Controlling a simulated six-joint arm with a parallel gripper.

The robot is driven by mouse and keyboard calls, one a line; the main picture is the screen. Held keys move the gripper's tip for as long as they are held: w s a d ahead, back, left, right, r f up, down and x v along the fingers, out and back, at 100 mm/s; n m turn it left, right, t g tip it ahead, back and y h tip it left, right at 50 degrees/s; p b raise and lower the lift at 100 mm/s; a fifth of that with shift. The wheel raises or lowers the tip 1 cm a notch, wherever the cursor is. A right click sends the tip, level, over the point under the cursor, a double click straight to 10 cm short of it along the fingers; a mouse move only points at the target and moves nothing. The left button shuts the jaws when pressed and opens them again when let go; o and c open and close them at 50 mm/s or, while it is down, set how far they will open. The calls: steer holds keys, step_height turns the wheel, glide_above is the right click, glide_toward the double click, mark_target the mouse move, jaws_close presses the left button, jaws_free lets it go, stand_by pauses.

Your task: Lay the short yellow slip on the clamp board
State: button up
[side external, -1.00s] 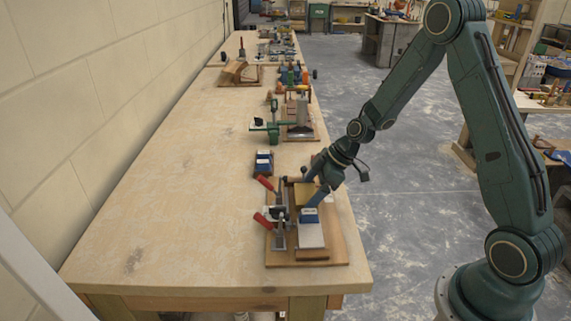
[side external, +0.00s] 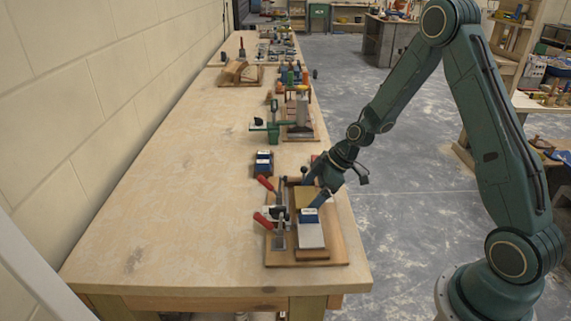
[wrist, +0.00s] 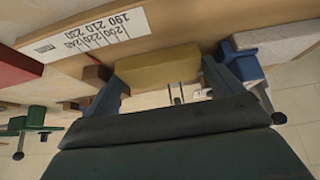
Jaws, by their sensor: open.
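The short yellow slip (side external: 303,198) lies on the clamp board (side external: 335,252), behind a pale grey block with a blue end (side external: 310,216). In the wrist view the slip (wrist: 157,70) sits between the two fingers of my gripper (wrist: 162,84). My gripper (side external: 312,192) is open, low over the board's far half, with one finger on each side of the slip. Whether either finger touches it I cannot tell. Two red-handled clamps (side external: 263,221) stand on the board's left side. The slip's underside is hidden.
The bench (side external: 180,200) is clear to the left. A printed scale (wrist: 95,35) shows in the wrist view.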

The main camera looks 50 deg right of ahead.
steer(key=v, duration=1.2)
steer(key=shift+r, duration=0.15)
stand_by(0.5)
steer(key=s+a+r+m+h, duration=0.1)
steer(key=s+a+r+m, duration=0.2)
steer(key=s, duration=0.4)
steer(key=s+a+r+m+h, duration=0.2)
steer(key=s+a+r+m, duration=0.1)
steer(key=s+r, duration=0.3)
steer(key=s+a+r+m+t+h, duration=0.1)
steer(key=s+a+r+m, duration=0.2)
steer(key=s, duration=0.6)
step_height(320, 180, up, 2)
steer(key=shift+a+r+h, duration=0.2)
steer(key=shift+h, duration=0.1)
